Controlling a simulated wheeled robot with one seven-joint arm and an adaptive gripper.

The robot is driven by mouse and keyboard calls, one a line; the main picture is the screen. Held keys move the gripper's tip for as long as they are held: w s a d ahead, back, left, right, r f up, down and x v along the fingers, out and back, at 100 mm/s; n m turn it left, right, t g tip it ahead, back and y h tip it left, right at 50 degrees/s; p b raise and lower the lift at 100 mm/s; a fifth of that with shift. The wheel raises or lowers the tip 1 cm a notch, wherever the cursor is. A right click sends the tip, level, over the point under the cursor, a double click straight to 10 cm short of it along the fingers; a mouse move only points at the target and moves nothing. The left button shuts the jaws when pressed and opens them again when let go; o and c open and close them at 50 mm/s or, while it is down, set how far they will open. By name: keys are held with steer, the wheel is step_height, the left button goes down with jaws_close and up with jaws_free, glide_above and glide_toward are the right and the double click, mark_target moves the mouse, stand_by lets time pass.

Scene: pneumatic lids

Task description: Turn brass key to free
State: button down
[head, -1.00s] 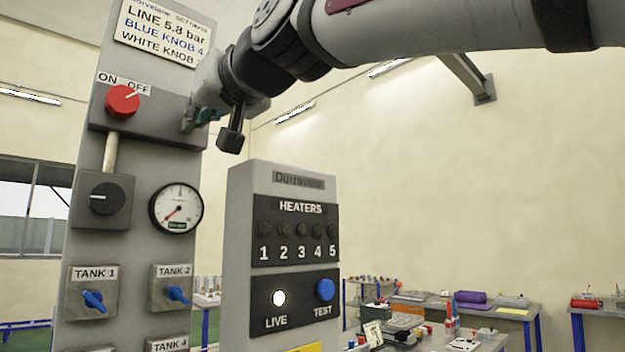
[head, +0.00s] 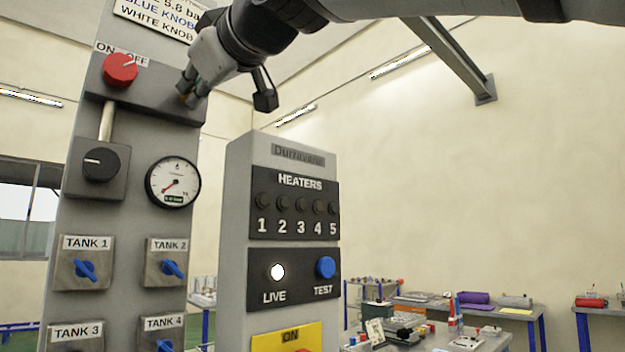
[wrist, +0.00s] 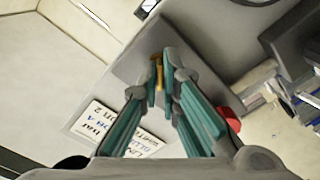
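The brass key (wrist: 158,72) shows as a small yellow piece between my fingertips in the wrist view. In the head view only a small orange-brown spot of it (head: 187,98) shows at the right end of the dark box under the ON/OFF label. My gripper (head: 190,92) reaches this box from the upper right. In the wrist view, my gripper's teal fingers (wrist: 160,76) converge closely on both sides of the key and look shut on it. The keyhole and any marks around it are hidden by the fingers.
A red ON/OFF knob (head: 120,69) sits left on the same box. Below are a black knob (head: 100,164), a gauge (head: 173,182) and blue tank knobs (head: 85,270). A grey heater cabinet (head: 240,230) stands to the right. Workbenches (head: 465,304) are behind; open air lies right of my gripper.

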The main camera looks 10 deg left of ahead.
steer(key=shift+n, duration=0.3)
steer(key=c, duration=1.8)
jaws_free()
steer(key=v, duration=1.2)
